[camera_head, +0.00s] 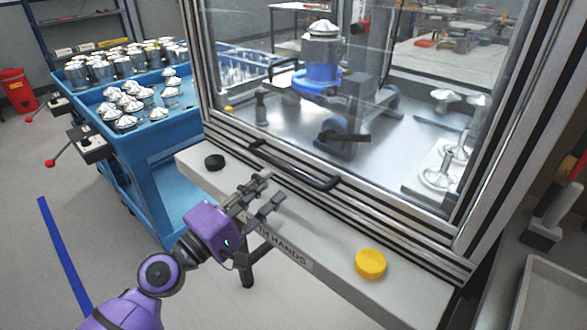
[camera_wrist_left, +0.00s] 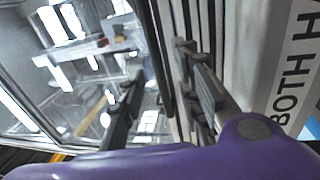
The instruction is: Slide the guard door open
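The guard door (camera_head: 400,199) is a clear pane in a metal frame at the front of the machine. It covers the opening in the head view. Its black bar handle (camera_head: 293,171) runs along the lower frame. My left gripper (camera_head: 270,189) is just in front of and below the handle, with its fingers apart and nothing gripped. In the left wrist view the two fingers of my left gripper (camera_wrist_left: 160,95) are spread, and the dark handle bar (camera_wrist_left: 158,55) appears between them. I cannot tell whether they touch it. My right gripper is not in view.
A pale front ledge (camera_head: 330,272) carries a black button (camera_head: 214,162) and a yellow button (camera_head: 370,264). A blue cart (camera_head: 160,165) with metal parts stands at the left. Inside the machine are a blue-ringed fixture (camera_head: 318,75) and pale parts. A grey tray (camera_head: 560,295) is at the lower right.

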